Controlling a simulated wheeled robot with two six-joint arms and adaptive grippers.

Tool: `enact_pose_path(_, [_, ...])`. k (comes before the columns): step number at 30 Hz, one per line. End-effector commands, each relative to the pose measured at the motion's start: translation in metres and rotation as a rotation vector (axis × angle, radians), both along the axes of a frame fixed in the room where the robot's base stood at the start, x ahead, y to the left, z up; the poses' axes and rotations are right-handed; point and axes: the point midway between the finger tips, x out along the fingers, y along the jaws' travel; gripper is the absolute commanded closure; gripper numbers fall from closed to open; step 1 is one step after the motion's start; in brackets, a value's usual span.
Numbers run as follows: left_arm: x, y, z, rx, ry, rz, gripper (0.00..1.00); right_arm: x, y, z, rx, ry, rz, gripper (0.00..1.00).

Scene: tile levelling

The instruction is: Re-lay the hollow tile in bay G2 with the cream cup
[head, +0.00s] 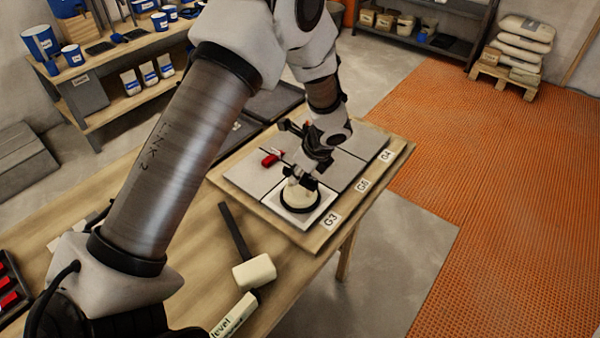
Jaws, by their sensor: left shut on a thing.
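The cream cup (299,196), a suction cup with a black rim, is upright over a pale tile (318,212) at the board's near corner, by the G3 label (331,219). My left gripper (304,177) is directly above the cup and shut on it. I cannot tell whether the cup's rim presses on the tile. Grey tiles (338,170) fill the other bays I can see, and labels G6 (362,185) and G4 (385,156) show along the right edge. No G2 label is readable; my arm hides part of the board. My right gripper is out of view.
A red object (271,158) lies on the grey tiles. A white-headed mallet (254,271) and a box marked level (235,315) lie on the bench in front of the board (398,165). Shelves (105,112) stand behind. Floor to the right is open.

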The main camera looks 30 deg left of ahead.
Motion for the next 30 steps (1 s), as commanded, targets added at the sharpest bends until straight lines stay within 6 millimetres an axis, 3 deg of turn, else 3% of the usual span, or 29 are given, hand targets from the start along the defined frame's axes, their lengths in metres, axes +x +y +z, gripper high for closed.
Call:
enact_pose_path(11, [0.0, 0.0, -0.002, 0.0, -0.001, 0.0, 1.0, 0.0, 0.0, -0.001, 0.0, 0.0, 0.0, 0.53])
enact_pose_path(12, [0.0, 0.0, -0.002, 0.0, -0.001, 0.0, 0.74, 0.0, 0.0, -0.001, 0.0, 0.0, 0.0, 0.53])
enact_pose_path(14, [0.0, 0.0, -0.002, 0.0, -0.001, 0.0, 0.53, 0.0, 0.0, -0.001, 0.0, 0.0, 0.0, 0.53])
enact_pose_path(15, [0.0, 0.0, -0.002, 0.0, -0.001, 0.0, 0.48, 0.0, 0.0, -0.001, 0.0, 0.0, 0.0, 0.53])
enact_pose_path(24, [0.0, -0.001, -0.001, 0.0, 0.0, 0.0, 0.48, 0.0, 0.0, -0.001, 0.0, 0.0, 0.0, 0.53])
enact_pose_path(30, [0.0, -0.012, 0.028, 0.002, -0.004, -0.002, 0.48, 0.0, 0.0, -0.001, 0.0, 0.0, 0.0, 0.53])
